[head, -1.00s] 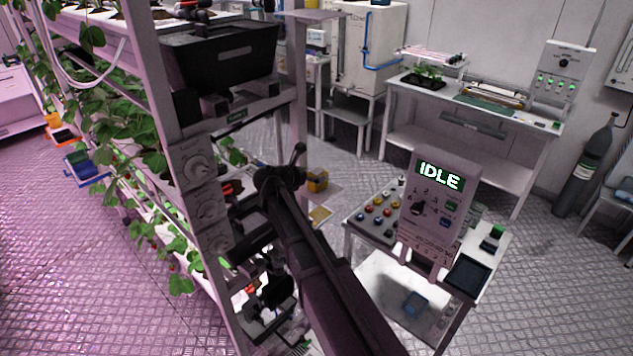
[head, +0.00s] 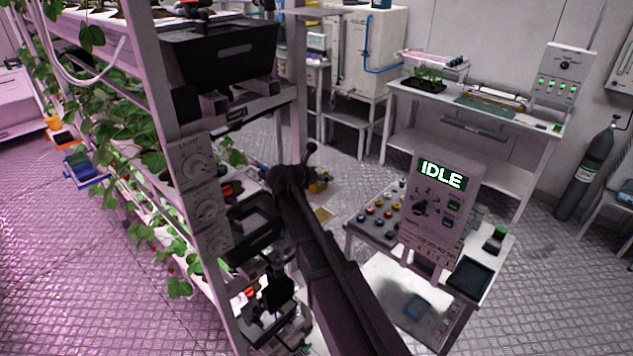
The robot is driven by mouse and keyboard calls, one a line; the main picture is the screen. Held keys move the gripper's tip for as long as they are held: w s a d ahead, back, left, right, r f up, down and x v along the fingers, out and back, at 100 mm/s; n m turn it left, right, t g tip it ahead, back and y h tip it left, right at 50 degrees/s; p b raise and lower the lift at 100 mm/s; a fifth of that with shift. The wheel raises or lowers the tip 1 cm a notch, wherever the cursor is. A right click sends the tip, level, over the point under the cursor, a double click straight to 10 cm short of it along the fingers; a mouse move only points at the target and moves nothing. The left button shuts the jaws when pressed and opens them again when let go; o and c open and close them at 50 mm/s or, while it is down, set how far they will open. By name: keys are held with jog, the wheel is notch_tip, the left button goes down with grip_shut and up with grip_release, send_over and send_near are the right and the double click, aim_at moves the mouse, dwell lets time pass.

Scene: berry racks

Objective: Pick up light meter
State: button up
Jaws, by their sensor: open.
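I cannot pick out the light meter with certainty. A small dark device with a green top (head: 495,240) stands on the right side of the white cart (head: 505,262); I cannot tell if it is the meter. My dark arm reaches up from the bottom middle and bends beside the rack post. My gripper (head: 266,325) appears low, at the rack's lower right end, pointing down. It is open, well left of the cart. Its fingertips are small and partly lost among dark parts, and I see nothing held.
The plant rack (head: 222,250) with dials and a black tank (head: 220,55) stands close on the left. The cart carries a control panel (head: 437,205) reading IDLE and a button box (head: 375,225). A bench (head: 470,115) and a gas cylinder (head: 588,170) stand behind.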

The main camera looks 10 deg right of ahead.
aim_at(322, 169)
jog(key=c, duration=1.2)
jog(key=shift+c, duration=0.2)
jog(key=shift+r, duration=0.1)
notch_tip(322, 169, up, 3)
jog(key=p, duration=0.3)
jog(key=shift+r+p, duration=0.2)
jog(key=shift+p, duration=0.1)
jog(key=s+r+p, duration=0.1)
jog(key=s, duration=1.5)
jog(key=shift+r, duration=0.2)
jog(key=shift+a, duration=0.1)
